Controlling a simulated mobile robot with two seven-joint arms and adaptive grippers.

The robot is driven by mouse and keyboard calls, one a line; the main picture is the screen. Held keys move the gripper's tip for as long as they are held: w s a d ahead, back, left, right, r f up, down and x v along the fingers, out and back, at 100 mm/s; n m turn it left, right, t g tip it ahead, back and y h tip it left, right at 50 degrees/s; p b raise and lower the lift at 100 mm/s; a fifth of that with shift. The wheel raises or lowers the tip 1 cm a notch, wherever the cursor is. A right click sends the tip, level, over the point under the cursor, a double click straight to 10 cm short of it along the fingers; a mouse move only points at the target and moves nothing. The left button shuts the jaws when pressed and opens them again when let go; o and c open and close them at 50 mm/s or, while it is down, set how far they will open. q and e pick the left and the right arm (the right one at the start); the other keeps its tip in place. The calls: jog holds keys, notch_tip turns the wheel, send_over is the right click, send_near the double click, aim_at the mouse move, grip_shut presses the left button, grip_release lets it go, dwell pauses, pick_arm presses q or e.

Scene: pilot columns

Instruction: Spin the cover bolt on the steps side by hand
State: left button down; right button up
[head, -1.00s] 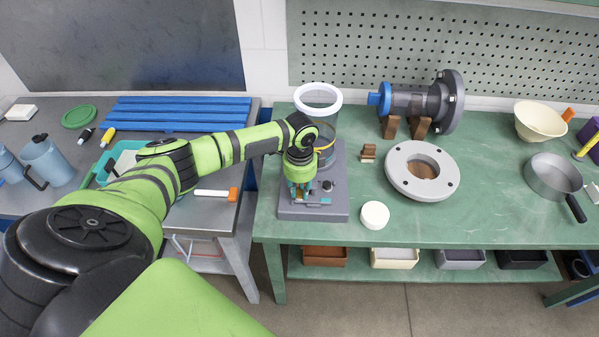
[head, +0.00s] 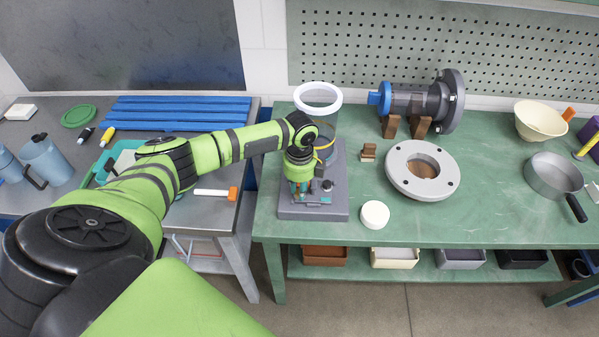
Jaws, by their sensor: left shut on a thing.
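A grey machine base (head: 340,207) stands on the green bench and carries a clear column with a white rim (head: 318,90). My left gripper (head: 299,196) points down at the front left of this base. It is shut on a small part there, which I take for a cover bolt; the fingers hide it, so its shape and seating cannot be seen. A dark knob (head: 327,186) stands on the base just right of the fingers. Small brown stepped blocks (head: 368,153) lie to the right of the base. My right gripper is out of view.
A white round lid (head: 375,215) lies close to the base's right front. A grey flange ring (head: 422,171), a dark flanged pipe on wooden supports (head: 412,100), a bowl (head: 540,120) and a pan (head: 553,178) are farther right. Bins (head: 395,257) sit below.

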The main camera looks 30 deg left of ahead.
pick_arm(q)
jog(key=shift+a+m, duration=0.1)
jog(key=shift+m, duration=1)
jog(key=shift+f, duration=0.1)
jog(key=shift+m, duration=1.1)
jog(key=m, duration=0.2)
jog(key=shift+s+m+b, duration=0.1)
jog(key=shift+m+b, duration=0.25)
jog(key=shift+m, duration=0.05)
jog(key=m, duration=0.3)
jog(key=c, duration=1)
grip_release()
